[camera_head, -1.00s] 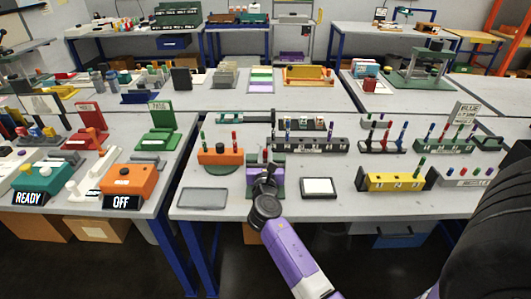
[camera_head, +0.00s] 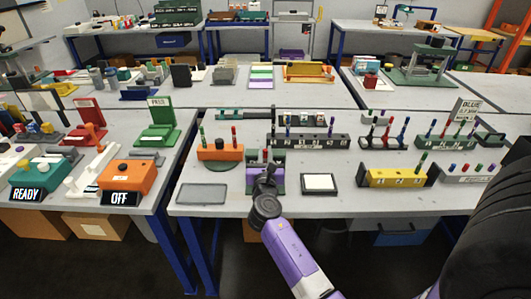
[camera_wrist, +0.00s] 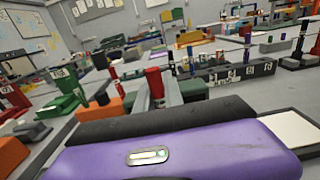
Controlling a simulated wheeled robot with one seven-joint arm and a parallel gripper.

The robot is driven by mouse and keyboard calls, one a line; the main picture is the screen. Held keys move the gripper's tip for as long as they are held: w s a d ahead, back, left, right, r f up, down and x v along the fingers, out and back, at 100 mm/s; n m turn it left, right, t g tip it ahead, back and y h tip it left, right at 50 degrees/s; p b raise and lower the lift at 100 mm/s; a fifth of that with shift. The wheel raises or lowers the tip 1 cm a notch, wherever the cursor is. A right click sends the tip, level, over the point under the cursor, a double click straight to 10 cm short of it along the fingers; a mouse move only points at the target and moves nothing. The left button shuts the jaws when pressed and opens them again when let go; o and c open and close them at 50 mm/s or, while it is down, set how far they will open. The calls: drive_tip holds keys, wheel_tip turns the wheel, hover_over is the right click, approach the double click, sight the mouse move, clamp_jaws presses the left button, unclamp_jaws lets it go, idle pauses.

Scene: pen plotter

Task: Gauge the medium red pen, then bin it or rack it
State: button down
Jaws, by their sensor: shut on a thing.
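My gripper (camera_head: 267,175) is at the front middle of the near table, right at a purple-and-green block (camera_head: 279,185). In the wrist view, its grey fingers are shut on a red pen (camera_wrist: 153,82), which stands roughly upright beyond my purple hand. The pen's lower part is hidden, so I cannot tell whether it touches the block. A long black rack (camera_head: 312,141) with several pens stands behind to the right. A red stand with a sign (camera_head: 89,112) and a green stand with a sign (camera_head: 160,114) are on the left table.
An orange block (camera_head: 220,152) holding pens stands left of my gripper. A grey tray (camera_head: 202,194) lies front left and a white pad (camera_head: 319,183) front right. A yellow rack (camera_head: 390,178) is farther right. Orange (camera_head: 127,176) and teal (camera_head: 38,174) devices read OFF and READY.

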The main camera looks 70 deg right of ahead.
drive_tip(key=shift+f+b, duration=0.55)
drive_tip(key=shift+f, duration=0.2)
drive_tip(key=c, duration=1.4)
unclamp_jaws()
drive_tip(key=shift+o, duration=0.2)
drive_tip(key=shift+s, duration=0.15)
drive_tip(key=shift+f, duration=0.1)
drive_tip(key=v, duration=0.7)
drive_tip(key=shift+a+r, duration=0.25)
drive_tip(key=shift+a, duration=0.2)
